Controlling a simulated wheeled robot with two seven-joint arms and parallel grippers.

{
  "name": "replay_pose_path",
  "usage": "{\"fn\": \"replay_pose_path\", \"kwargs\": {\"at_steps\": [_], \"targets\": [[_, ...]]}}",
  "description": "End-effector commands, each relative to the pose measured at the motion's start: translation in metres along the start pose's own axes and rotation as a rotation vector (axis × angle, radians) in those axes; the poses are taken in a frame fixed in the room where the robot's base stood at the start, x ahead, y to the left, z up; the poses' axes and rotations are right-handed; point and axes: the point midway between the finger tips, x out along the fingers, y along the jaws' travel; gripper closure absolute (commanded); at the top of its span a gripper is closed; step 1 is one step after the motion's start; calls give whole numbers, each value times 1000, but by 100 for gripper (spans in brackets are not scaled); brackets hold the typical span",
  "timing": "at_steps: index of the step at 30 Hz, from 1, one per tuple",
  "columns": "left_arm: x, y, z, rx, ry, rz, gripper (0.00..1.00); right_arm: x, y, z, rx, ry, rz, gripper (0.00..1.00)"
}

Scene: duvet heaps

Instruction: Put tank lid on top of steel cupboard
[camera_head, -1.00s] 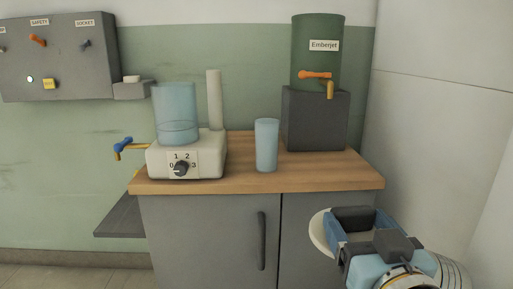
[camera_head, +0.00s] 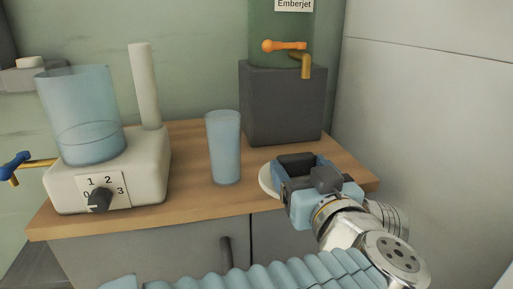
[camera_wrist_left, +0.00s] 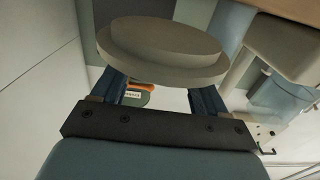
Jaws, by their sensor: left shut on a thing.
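The tank lid, a pale round disc (camera_head: 266,180), is held in my left gripper (camera_head: 290,172), which is shut on it. Only its left edge shows in the head view; the fingers hide the rest. The left wrist view shows the lid (camera_wrist_left: 165,48) as a stepped grey disc between the fingers (camera_wrist_left: 160,88). The grey cupboard (camera_head: 150,262) has two doors, a dark handle and a wooden top (camera_head: 190,208). In the head view the lid overlaps the right front part of this top; I cannot tell how high above it. My right gripper is not in view.
A blue glass (camera_head: 224,150) stands mid-top, left of the lid. A white appliance (camera_head: 110,170) with a clear blue container (camera_head: 82,120) stands at left. A dark block (camera_head: 284,105) carries the green Emberjet tank (camera_head: 268,35) behind the lid. A pale wall (camera_head: 430,110) bounds the right.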

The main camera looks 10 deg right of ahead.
Motion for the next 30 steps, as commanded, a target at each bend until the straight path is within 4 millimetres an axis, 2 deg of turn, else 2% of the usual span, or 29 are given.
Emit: {"fn": "replay_pose_path", "kwargs": {"at_steps": [1,6,9,12,20,24,30], "targets": [[17,-1,0,-1,-1,-6,57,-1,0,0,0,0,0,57],[69,-1,0,0,-1,-5,57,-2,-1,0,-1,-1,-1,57],[93,-1,0,0,0,-3,57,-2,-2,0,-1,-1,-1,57],[109,0,0,-1,0,-2,57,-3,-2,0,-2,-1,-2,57],[132,-1,0,-1,0,-2,57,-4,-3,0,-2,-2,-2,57],[130,0,30,4,-1,1,57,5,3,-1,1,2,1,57],[130,0,35,-2,0,0,57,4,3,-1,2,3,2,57]]}}
